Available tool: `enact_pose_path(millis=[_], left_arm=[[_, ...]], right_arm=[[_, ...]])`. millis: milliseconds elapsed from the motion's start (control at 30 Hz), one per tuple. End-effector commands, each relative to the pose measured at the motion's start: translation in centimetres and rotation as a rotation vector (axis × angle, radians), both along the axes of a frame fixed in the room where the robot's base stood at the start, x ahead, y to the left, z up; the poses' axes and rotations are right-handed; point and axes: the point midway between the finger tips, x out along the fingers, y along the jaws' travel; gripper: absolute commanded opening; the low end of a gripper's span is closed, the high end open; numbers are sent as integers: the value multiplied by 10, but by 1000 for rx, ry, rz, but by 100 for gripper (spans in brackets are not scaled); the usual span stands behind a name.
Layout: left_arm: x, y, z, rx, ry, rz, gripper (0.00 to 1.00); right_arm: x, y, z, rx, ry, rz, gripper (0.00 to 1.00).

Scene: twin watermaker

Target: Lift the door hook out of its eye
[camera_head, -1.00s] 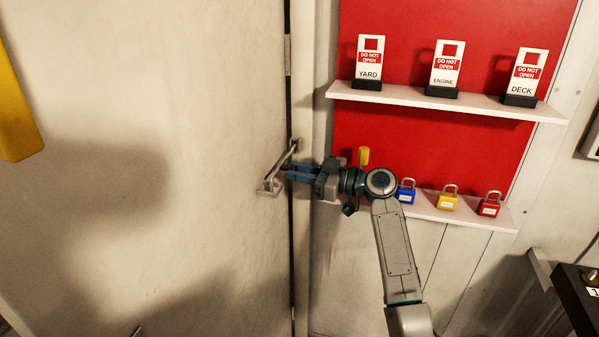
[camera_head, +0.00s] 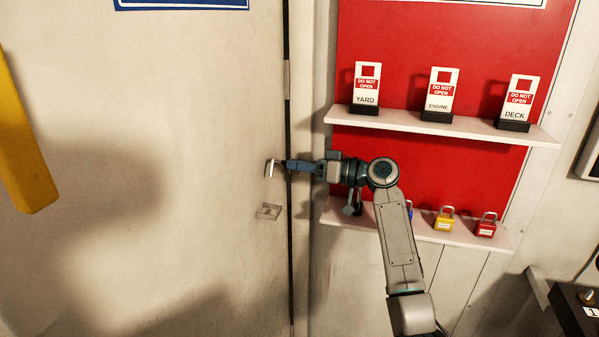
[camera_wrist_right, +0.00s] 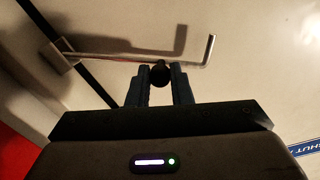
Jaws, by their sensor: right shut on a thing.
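The metal door hook (camera_head: 270,169) stands off the pale door (camera_head: 150,120), its bent tip pointing down above the eye plate (camera_head: 268,211). The tip is clear of the eye, with bare door between them. My right gripper (camera_head: 285,163) comes from the right across the door edge and is at the hook. In the right wrist view the gripper (camera_wrist_right: 160,76) is shut on the hook's dark knob. The hook's rod (camera_wrist_right: 110,57) runs there from a bracket (camera_wrist_right: 62,57) to its bent end. My left gripper is not in view.
Right of the door, a red board (camera_head: 450,165) carries two shelves. The upper shelf (camera_head: 445,125) holds three tags; the lower one (camera_head: 470,234) holds padlocks, partly hidden by my right arm. A yellow bar (camera_head: 25,140) is at far left. The door face around the hook is clear.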

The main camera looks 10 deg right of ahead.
Motion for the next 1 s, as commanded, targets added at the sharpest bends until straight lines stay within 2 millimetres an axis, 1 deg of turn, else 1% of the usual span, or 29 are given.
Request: enact_pose_path(millis=[33, 200, 667, 700, 767, 800, 1000], left_arm=[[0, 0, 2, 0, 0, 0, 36], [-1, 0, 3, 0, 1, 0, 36], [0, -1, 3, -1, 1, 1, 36], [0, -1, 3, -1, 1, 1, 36], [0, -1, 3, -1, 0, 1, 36], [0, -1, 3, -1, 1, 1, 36], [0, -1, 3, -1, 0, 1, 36]], right_arm=[[1, -1, 4, 6, 14, -1, 0], [4, -2, 7, 22, 51, -1, 0], [5, -2, 7, 26, 63, 0, 0], [5, -2, 7, 25, 62, 0, 27], [5, -2, 7, 25, 62, 0, 39], [5, -2, 7, 25, 62, 0, 41], [4, -2, 7, 25, 62, 0, 41]])
